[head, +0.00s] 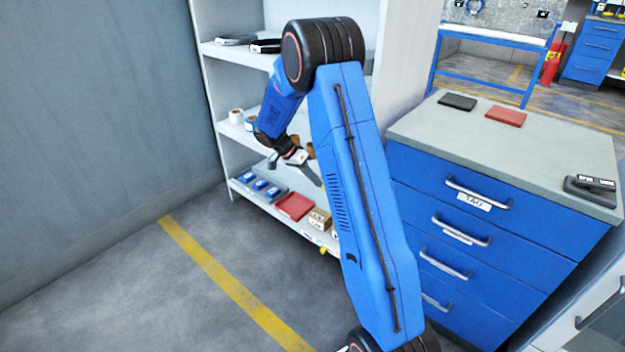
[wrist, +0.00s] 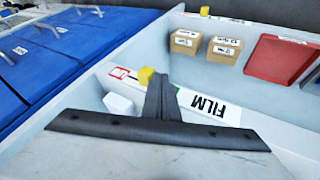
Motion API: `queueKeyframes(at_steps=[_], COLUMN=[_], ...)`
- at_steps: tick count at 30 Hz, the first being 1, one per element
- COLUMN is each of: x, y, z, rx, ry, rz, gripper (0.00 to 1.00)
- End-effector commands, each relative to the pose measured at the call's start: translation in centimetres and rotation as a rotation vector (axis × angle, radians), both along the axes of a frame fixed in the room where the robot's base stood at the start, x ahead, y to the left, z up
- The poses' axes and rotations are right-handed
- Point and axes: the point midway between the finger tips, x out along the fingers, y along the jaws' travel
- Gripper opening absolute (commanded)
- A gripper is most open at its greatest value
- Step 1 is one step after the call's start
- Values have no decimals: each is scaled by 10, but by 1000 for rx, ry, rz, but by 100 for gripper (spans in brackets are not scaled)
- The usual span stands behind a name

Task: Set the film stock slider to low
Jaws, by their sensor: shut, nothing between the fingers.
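The film stock slider has a yellow knob (wrist: 145,77) on a pale strip along the shelf's front edge, beside an upside-down FILM label (wrist: 211,106). A red-marked end of the strip (wrist: 121,74) shows left of the knob in the wrist view. The low mark cannot be read. In the head view a small yellow knob (head: 323,250) shows at the lower shelf edge. My gripper (wrist: 162,80) is shut and empty. Its fingertips appear just right of the knob in the wrist view; I cannot tell whether they touch it.
The lower shelf holds a red tray (head: 295,206), small cardboard boxes (wrist: 186,42) and a tray of blue items (head: 258,184). Another yellow knob (wrist: 204,11) shows at the top in the wrist view. A blue drawer cabinet (head: 480,225) stands right of the shelf. Floor in front is clear.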

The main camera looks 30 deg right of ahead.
Motion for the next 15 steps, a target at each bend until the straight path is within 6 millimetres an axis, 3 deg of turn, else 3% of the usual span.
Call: queueKeyframes(at_steps=[8, 15], x=[-2, -32], y=[-1, -12], z=[0, 1], rx=[0, 0], ry=[1, 1], rz=[0, -2], gripper=[0, 0])
